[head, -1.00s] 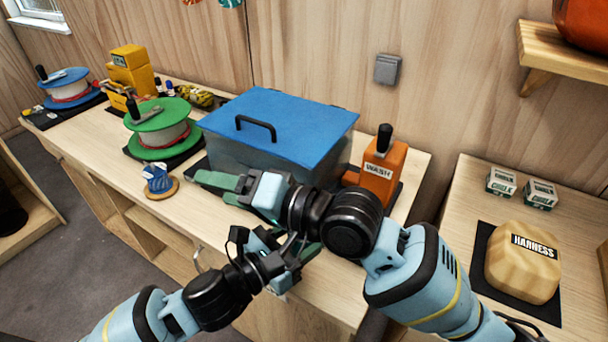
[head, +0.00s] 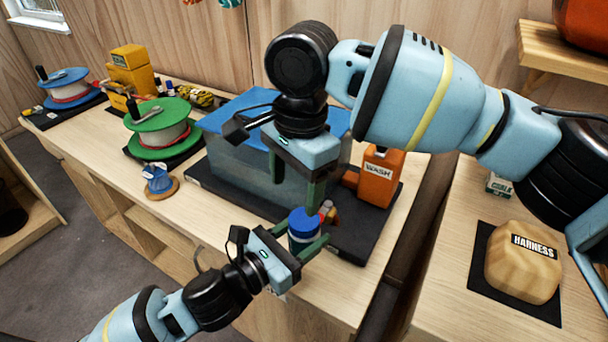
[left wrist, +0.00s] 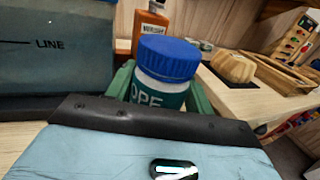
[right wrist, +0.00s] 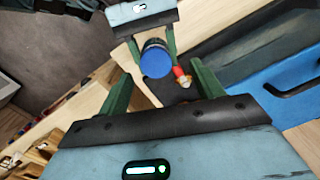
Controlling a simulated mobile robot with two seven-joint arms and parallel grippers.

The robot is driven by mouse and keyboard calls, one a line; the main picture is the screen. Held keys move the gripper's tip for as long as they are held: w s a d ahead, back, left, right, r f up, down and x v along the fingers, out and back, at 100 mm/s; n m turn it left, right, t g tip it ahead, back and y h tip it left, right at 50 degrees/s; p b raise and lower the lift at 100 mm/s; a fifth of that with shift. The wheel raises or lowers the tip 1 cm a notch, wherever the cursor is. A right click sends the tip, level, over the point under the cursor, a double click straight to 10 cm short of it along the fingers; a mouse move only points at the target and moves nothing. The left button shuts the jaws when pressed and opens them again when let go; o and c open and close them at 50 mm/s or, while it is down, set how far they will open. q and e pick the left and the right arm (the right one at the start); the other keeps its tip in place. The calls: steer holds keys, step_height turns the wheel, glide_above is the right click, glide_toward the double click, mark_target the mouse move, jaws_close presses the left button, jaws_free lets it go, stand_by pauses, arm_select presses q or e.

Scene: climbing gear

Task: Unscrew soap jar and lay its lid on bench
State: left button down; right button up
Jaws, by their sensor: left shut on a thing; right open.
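The soap jar is white with a teal label, seen in the left wrist view (left wrist: 165,92), and wears its blue lid (left wrist: 168,57). In the head view the blue lid (head: 304,220) sits on top, with the jar upright. My left gripper (head: 308,236) is shut around the jar's body below the lid. My right gripper (head: 296,195) is open and points down, above and just behind the jar. In the right wrist view the lid (right wrist: 156,62) shows between the open fingers, apart from them. The bench (head: 225,240) lies below.
A blue-lidded bin (head: 225,155) and an orange wash bottle (head: 379,178) stand behind on a dark mat (head: 352,248). A small red-and-yellow item lies beside the jar. Green (head: 160,112) and blue spools are to the left.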

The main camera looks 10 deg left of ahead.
mark_target(304, 219)
steer(key=shift+w+d+r+m+h, duration=0.25)
steer(key=shift+d+r+h, duration=0.2)
steer(key=shift+d, duration=0.25)
steer(key=shift+f, duration=4)
